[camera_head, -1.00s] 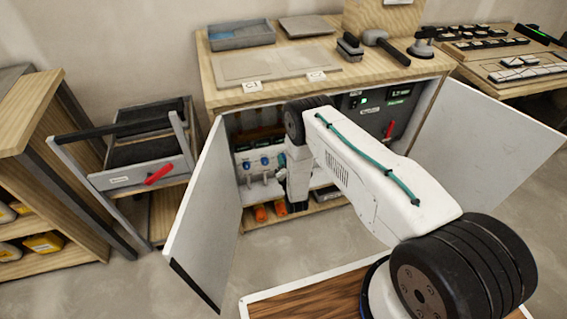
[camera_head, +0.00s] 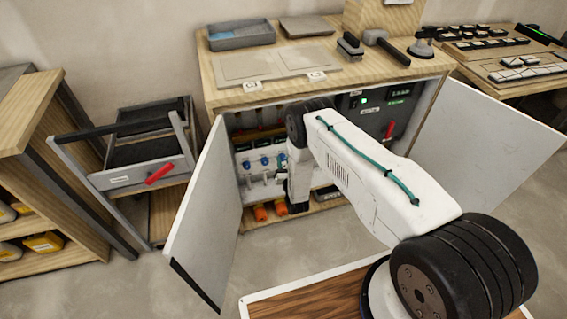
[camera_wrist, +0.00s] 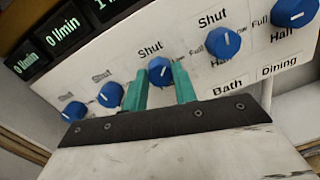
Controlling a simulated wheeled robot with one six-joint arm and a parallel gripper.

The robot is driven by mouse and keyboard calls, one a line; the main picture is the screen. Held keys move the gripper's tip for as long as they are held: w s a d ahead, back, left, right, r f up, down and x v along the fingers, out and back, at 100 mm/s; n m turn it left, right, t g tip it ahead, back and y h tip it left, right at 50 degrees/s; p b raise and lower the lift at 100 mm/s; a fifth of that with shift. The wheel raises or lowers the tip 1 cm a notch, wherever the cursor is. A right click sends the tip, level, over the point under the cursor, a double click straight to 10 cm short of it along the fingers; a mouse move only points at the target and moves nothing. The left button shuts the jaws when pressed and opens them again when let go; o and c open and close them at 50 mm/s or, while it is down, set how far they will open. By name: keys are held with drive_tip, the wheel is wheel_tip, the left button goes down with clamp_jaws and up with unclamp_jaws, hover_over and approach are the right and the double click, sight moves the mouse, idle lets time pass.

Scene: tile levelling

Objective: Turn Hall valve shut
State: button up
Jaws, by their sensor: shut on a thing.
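In the wrist view the teal fingers of my gripper (camera_wrist: 160,88) stand on both sides of a blue valve knob (camera_wrist: 160,71), shut on it. "Shut" is printed above this knob. Its room label is hidden behind my gripper, so I cannot confirm it is Hall. The white pointer mark shows on the knob, but its exact setting is hard to read. Another blue knob (camera_wrist: 222,43) is to the right, above the "Bath" label. In the head view my arm reaches into the open cabinet (camera_head: 228,100), and my gripper is mostly hidden there.
More blue knobs (camera_wrist: 110,94) line the white panel on both sides, close to my fingers. Small flow displays (camera_wrist: 62,32) above read 0 l/min at left. The open left door (camera_head: 205,225) and right door (camera_head: 480,150) flank my arm. A red handle (camera_head: 390,130) is farther right inside.

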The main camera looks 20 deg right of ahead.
drive_tip(key=shift+f, duration=0.1)
idle(0.3)
drive_tip(key=o, duration=1)
drive_tip(key=shift+s+a+f, duration=0.1)
drive_tip(key=shift+s+a, duration=0.05)
drive_tip(key=shift+s, duration=1.85)
drive_tip(key=shift+s+a+f, duration=0.1)
drive_tip(key=shift+s, duration=1.85)
